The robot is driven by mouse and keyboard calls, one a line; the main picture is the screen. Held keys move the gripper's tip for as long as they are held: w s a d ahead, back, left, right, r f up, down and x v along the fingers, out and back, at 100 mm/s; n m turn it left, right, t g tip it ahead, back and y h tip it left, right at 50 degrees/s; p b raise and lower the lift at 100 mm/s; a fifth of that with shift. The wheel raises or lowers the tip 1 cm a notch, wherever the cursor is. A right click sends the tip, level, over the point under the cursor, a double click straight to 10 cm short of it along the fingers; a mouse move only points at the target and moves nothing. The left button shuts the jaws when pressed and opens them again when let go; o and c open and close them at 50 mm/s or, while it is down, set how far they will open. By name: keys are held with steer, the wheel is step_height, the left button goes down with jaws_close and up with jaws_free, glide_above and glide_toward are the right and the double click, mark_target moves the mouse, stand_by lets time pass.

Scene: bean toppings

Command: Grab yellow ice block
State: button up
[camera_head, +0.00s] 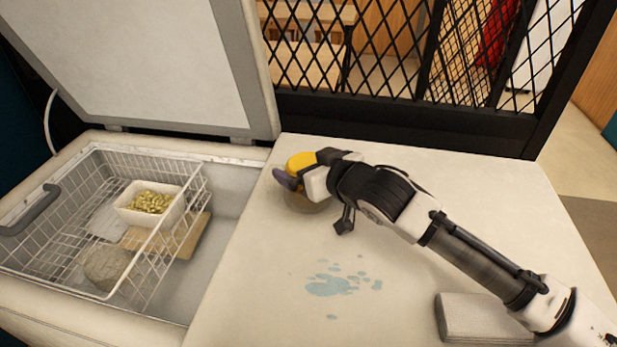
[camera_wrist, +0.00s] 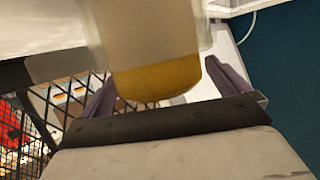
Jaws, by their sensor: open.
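The yellow block (camera_head: 301,161) stands at the far left of the white counter, on or in a pale translucent piece (camera_head: 312,204); I cannot tell which. My gripper (camera_head: 296,177) is at the block, with one purple finger showing on its near left side. In the wrist view the yellow part (camera_wrist: 158,78) sits between the two spread purple fingers of my gripper (camera_wrist: 160,82), with the translucent piece (camera_wrist: 145,30) above it in the picture. The fingers look open, with a gap on the left. The far finger is hidden in the head view.
An open chest freezer (camera_head: 230,185) stands at left, with a wire basket (camera_head: 60,225) holding a white tub (camera_head: 130,212) of golden pieces and a grey lump (camera_head: 107,267). A bluish puddle (camera_head: 330,286) and a folded cloth (camera_head: 475,318) lie on the counter. A black mesh fence (camera_head: 400,110) stands behind.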

steer(key=c, duration=1.3)
steer(key=shift+r, duration=0.15)
